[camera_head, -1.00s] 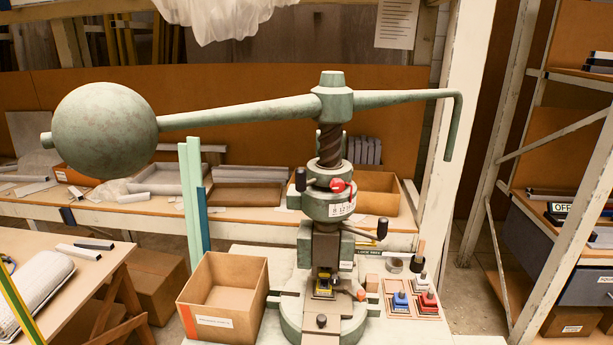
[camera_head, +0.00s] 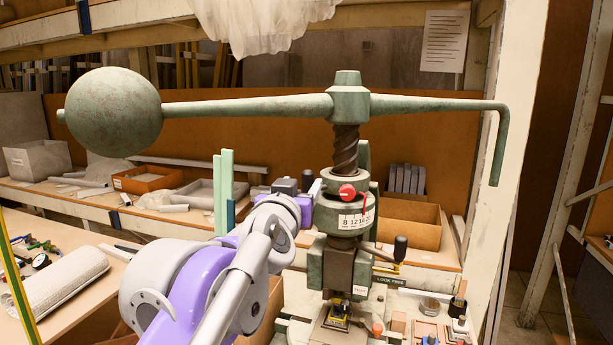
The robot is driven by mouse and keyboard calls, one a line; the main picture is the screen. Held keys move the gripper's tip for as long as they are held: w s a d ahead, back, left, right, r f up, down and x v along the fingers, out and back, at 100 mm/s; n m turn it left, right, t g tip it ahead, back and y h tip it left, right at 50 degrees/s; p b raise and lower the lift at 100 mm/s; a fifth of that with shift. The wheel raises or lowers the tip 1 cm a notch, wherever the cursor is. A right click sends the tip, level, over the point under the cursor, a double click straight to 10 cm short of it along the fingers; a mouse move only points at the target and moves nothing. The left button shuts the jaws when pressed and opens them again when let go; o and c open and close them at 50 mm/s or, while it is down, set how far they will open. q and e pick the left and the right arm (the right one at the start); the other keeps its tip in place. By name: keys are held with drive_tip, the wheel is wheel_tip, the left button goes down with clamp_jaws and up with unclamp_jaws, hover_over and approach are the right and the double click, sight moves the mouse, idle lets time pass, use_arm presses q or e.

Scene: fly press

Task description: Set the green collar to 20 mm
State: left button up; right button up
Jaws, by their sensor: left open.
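The fly press (camera_head: 349,95) stands right of centre, its long bar carrying a ball weight (camera_head: 113,112) on the left. Below its screw is the green collar (camera_head: 333,212), with a white scale label (camera_head: 352,221) reading about 8, 12, 16, 20. A red knob (camera_head: 347,192) is on the collar's front and a thin red pointer is beside it. I cannot read the exact setting. My left gripper (camera_head: 298,188) is at the collar's left, open and apart from the red knob; its fingers are small and partly hidden by my purple and grey wrist. My right gripper is not in view.
A black-knobbed lever (camera_head: 400,246) sticks out right below the collar. A yellow-black tool (camera_head: 339,318) sits on the press bed. My left arm covers most of the cardboard box (camera_head: 273,305). The bar's bent handle (camera_head: 500,150) hangs at right. Space right of the collar is open.

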sight(311, 172)
use_arm(q)
drive_tip(key=p+x, duration=0.1)
drive_tip(key=x, duration=0.8)
drive_tip(key=shift+w+d, duration=0.1)
drive_tip(key=shift+w, duration=0.25)
clamp_jaws()
idle(1.0)
